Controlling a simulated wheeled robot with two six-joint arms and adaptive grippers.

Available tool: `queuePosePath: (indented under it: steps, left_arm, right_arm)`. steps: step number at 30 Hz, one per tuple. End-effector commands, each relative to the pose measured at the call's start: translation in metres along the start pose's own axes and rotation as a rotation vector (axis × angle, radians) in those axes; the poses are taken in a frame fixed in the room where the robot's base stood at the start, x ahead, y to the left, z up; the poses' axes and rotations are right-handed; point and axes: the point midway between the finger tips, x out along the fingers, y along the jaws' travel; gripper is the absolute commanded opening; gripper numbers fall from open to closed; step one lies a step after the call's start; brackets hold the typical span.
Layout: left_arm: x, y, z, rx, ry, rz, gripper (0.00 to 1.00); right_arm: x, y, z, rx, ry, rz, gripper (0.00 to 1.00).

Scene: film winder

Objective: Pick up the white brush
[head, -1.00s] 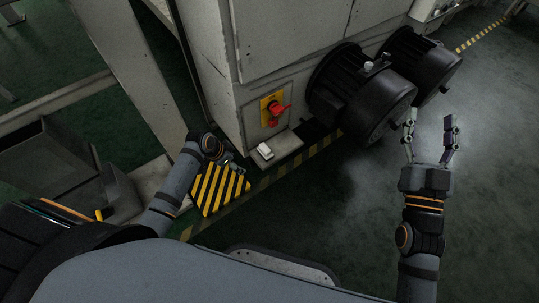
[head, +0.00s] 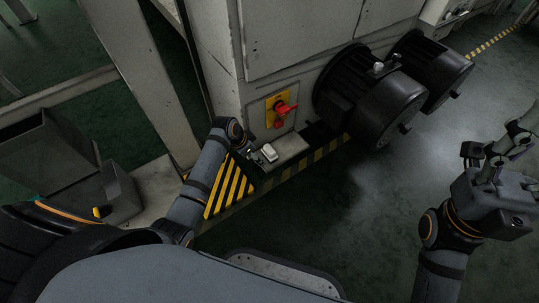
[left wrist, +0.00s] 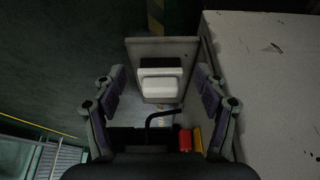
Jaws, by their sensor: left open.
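The white brush (head: 269,152) lies on a small grey ledge (head: 291,148) at the foot of the machine cabinet, below a red switch. In the left wrist view the brush (left wrist: 160,86) lies ahead, between the two spread fingers of my left gripper (left wrist: 159,72). That gripper is open and empty, with the brush beyond its fingers. In the head view my left gripper (head: 250,153) is just left of the brush, and its fingers are mostly hidden by the wrist. My right gripper (head: 498,142) is at the far right, fingers apart and empty, away from the brush.
The red switch (head: 282,109) on a yellow plate sticks out of the cabinet (head: 290,40) just above the ledge. Two black motors (head: 372,95) stand to the right. A yellow-and-black striped plate (head: 229,190) is below my left wrist. The floor at right is open.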

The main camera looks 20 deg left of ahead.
Motion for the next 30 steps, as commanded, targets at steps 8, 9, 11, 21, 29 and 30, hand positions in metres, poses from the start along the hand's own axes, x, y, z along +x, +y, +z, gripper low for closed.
queuePosePath:
  steps: [8, 9, 11, 21, 29, 30]
  left_arm:
    - [0.015, 0.0, -0.033, 0.0, 0.0, 0.001, 0.73]
    - [0.015, 0.0, -0.034, 0.0, 0.0, 0.001, 0.73]
    - [0.015, 0.0, -0.035, 0.0, 0.0, 0.0, 0.73]
    - [0.064, 0.0, -0.043, -0.001, 0.0, 0.001, 0.73]
    - [0.069, 0.0, -0.045, 0.0, 0.0, -0.001, 0.73]
    - [0.069, 0.0, -0.045, 0.0, 0.0, -0.001, 0.73]
  right_arm:
    - [-0.019, -0.003, 0.0, -0.013, 0.011, -0.002, 0.6]
    - [-0.018, -0.003, 0.0, -0.014, 0.011, -0.002, 0.6]
    - [-0.018, -0.003, 0.0, -0.014, 0.01, -0.002, 0.6]
    - [-0.056, -0.007, 0.005, -0.034, 0.007, -0.001, 0.6]
    - [-0.056, -0.008, 0.005, -0.041, 0.005, -0.004, 0.6]
    - [-0.056, -0.008, 0.005, -0.041, 0.006, -0.003, 0.6]
